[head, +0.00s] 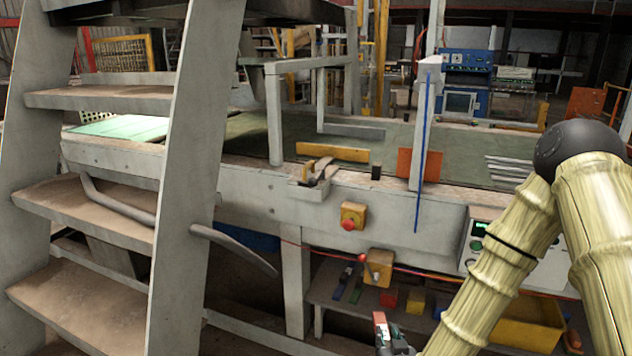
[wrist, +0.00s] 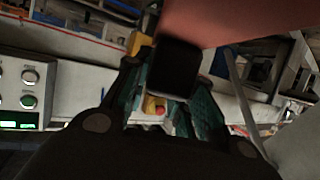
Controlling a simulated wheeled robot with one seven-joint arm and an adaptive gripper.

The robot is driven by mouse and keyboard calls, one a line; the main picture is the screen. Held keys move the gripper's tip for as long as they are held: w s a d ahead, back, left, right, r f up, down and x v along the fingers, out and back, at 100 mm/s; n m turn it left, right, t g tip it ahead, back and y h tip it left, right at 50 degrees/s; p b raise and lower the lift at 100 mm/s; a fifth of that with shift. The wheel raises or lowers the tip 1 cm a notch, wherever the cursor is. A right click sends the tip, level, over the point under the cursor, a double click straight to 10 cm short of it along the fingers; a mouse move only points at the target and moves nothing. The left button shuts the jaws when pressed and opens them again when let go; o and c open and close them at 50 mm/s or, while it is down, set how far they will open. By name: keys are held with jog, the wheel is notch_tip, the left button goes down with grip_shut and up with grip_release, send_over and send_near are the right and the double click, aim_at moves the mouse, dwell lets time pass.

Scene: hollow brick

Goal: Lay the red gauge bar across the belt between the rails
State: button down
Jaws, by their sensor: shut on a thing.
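My gripper (head: 394,341) is low at the bottom of the head view, in front of the conveyor and below belt height. In the wrist view my gripper (wrist: 170,95) is shut on a dark block that joins a broad red piece, which I take to be the red gauge bar (wrist: 225,20). A yellow bar (head: 333,153) lies on the belt.
Grey steps (head: 190,180) block the left. An upright post (head: 425,110) with a blue strip and an orange plate (head: 418,163) stand at the belt's front edge. A yellow stop-button box (head: 352,216) is on the conveyor's side. A low shelf below holds coloured blocks.

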jog(key=s+f, duration=0.6)
jog(key=f, duration=0.1)
jog(key=shift+f, duration=0.15)
jog(key=shift+w+a, duration=0.1)
